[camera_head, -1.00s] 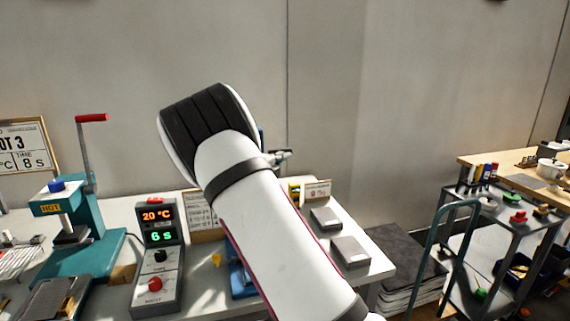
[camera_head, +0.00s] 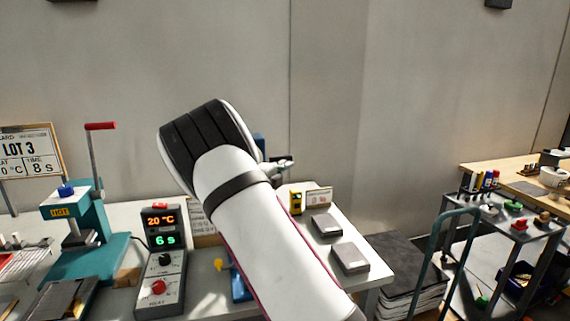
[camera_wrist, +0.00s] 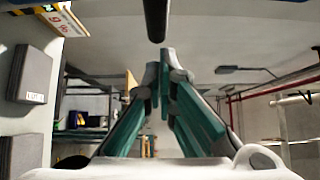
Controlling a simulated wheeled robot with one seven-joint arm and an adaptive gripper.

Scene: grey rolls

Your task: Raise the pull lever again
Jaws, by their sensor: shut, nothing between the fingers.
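A teal press (camera_head: 91,229) stands on the bench at the left. Its lever (camera_head: 95,160) rises nearly upright to a red grip (camera_head: 100,126). Behind my arm is a blue device, with its base (camera_head: 238,288) and a bit of its top (camera_head: 259,142) showing; the rest is hidden. I cannot tell which one bears the pull lever. My gripper (camera_head: 282,165) pokes out right of my arm, mostly hidden, far right of the red grip. In the wrist view my gripper (camera_wrist: 165,72) is shut and empty. A dark rod (camera_wrist: 155,20) hangs above its tips.
A control box (camera_head: 161,260) reads 20 °C and 6 s. Two grey slabs (camera_head: 350,257) lie on the bench's right end. A green-railed cart (camera_head: 447,215) and a wooden table (camera_head: 500,178) stand at the right.

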